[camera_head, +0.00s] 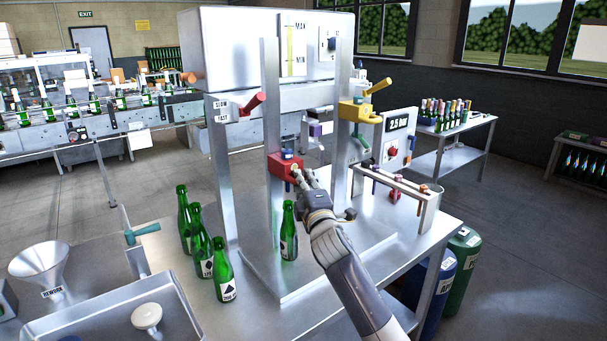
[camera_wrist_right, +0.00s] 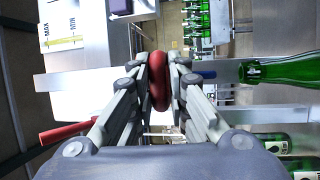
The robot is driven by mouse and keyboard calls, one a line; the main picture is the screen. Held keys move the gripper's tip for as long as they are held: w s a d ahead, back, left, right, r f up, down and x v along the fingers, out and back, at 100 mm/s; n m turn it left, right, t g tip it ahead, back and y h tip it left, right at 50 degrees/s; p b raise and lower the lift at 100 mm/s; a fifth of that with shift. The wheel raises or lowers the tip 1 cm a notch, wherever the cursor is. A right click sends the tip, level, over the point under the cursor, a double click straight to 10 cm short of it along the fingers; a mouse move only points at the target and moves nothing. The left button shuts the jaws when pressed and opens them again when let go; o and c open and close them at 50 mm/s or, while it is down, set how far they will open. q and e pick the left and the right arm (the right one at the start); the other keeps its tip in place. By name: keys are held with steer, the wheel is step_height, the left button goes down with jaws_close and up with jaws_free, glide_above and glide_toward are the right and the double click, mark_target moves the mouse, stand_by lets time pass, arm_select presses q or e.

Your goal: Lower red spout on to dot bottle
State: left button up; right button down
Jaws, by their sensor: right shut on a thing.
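The red spout (camera_head: 279,167) sits on the upright column of the filling machine. My right gripper (camera_head: 296,177) is shut on its red part, which shows as a rounded red piece (camera_wrist_right: 159,82) between the fingers in the wrist view. A green bottle (camera_head: 289,238) stands upright below the spout, with a visible gap between its mouth and the spout. Its neck also shows at the right of the wrist view (camera_wrist_right: 285,69). Several more green bottles (camera_head: 222,275) stand to the left. My left gripper is not in view.
A red lever (camera_head: 252,104) is at the machine's left and a yellow spout (camera_head: 357,113) at its right. A metal rail (camera_head: 400,180) is right of my arm. A funnel (camera_head: 40,262) and a tray (camera_head: 110,315) are at the front left.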

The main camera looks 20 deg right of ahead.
step_height(320, 180, down, 9)
steer(key=b, duration=0.5)
steer(key=shift+f, duration=0.15)
steer(key=c, duration=1.8)
jaws_free()
steer(key=shift+o, duration=1)
steer(key=shift+s, duration=0.1)
steer(key=s+f, duration=0.1)
steer(key=s, duration=1)
steer(key=shift+s+a+f, duration=0.25)
steer(key=shift+s+a, duration=0.05)
steer(key=shift+s, duration=0.1)
